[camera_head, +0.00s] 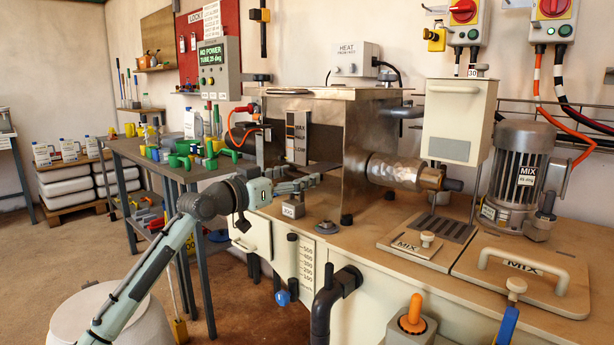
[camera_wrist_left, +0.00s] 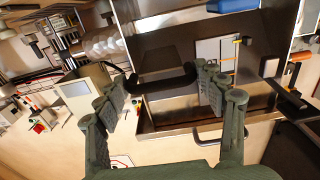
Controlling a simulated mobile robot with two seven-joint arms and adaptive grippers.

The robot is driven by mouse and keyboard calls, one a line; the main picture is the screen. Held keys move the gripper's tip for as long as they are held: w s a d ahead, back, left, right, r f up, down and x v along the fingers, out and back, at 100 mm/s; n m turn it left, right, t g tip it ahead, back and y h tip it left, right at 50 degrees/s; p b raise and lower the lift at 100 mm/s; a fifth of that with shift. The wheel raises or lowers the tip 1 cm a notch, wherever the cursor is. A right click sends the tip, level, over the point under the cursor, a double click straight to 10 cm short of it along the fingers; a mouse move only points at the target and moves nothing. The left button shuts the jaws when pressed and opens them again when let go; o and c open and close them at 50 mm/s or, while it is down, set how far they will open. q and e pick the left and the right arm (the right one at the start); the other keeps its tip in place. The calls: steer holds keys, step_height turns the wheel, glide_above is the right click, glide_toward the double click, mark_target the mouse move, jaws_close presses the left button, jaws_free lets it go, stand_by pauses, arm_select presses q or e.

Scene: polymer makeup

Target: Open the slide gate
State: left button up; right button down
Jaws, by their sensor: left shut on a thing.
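My left gripper (camera_head: 312,181) reaches in from the left to the front of the steel box on the bench. In the wrist view its two green-grey fingers (camera_wrist_left: 165,88) close on a black handle (camera_wrist_left: 163,84) at the open front of the steel box (camera_wrist_left: 200,118). This looks like the slide gate's handle; the fingers hide its ends. In the head view the steel box (camera_head: 349,135) stands mid-bench, and a flat dark plate (camera_head: 318,167) shows just above the fingers. How far the gate is open cannot be told. My right gripper is not in view.
A small grey weight-like block (camera_head: 293,209) and a dark round cap (camera_head: 327,228) are on the bench near the gripper. A white hopper (camera_head: 459,120), a motor (camera_head: 515,170) and lids marked MIX (camera_head: 530,270) stand to the right. A side table (camera_head: 195,172) holds several green pieces.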

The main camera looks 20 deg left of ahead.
arm_select(q)
steer(key=shift+d, duration=0.1)
steer(key=o, duration=1.4)
steer(key=v, duration=1.2)
